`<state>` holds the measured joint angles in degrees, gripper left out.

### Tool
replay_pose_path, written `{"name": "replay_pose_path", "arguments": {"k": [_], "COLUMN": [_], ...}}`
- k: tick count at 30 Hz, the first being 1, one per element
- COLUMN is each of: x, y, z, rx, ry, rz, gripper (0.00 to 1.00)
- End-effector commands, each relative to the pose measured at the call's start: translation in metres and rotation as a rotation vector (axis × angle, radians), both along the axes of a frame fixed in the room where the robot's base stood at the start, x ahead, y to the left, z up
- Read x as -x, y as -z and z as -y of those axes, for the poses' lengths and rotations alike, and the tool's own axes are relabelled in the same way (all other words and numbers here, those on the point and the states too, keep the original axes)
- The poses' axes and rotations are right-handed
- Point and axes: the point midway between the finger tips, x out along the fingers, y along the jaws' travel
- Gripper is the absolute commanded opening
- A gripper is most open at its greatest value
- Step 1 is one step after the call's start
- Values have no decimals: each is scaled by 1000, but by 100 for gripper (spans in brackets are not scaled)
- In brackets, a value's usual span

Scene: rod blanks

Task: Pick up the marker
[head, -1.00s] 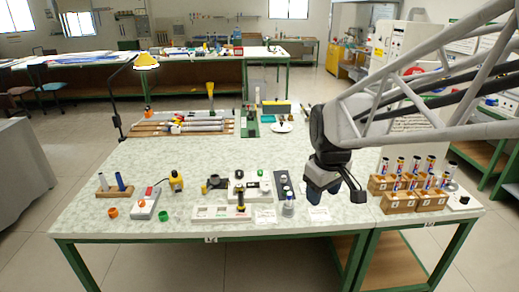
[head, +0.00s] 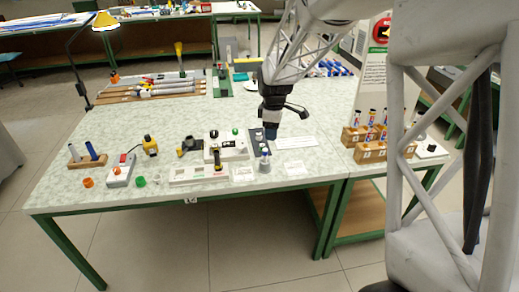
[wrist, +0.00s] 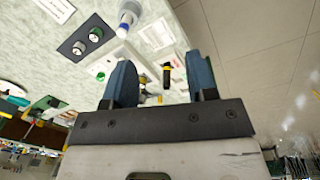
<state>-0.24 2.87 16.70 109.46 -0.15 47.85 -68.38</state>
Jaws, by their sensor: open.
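No single thing is clearly the marker; several pen-like items show in the head view. A blue upright rod (head: 91,150) and a whitish one (head: 74,153) stand in a wooden block (head: 88,163) at the table's left. Several slim upright items with coloured bands (head: 371,117) stand in wooden holders (head: 371,154) at the right. My gripper (head: 271,131) is above the middle of the table, behind a small white bottle (head: 265,160) and far from both groups. In the wrist view its two blue fingers (wrist: 161,82) are apart with nothing held between them.
Near the bottle are a white tray (head: 200,175), a white box with round parts (head: 226,147) and a dark plate (wrist: 88,38). A red-buttoned box (head: 121,170) stands at the left.

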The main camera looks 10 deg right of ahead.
Motion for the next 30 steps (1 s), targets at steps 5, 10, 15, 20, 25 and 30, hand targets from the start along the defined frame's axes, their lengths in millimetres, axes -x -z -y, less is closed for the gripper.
{"name": "replay_pose_path", "arguments": {"k": [5, 10, 15, 20, 25, 30], "x": [-37, -69, -92, -102, -104, -104], "y": [35, 68, 95, 108, 110, 110], "z": [-1, -2, -3, -4, -4, -4], "rx": [5, 7, 8, 9, 8, 8], "ry": [-120, -234, -320, -364, -373, -372], "rz": [-21, -37, -49, -54, -54, -54], "gripper": [52, 52, 52, 52, 52, 52]}}
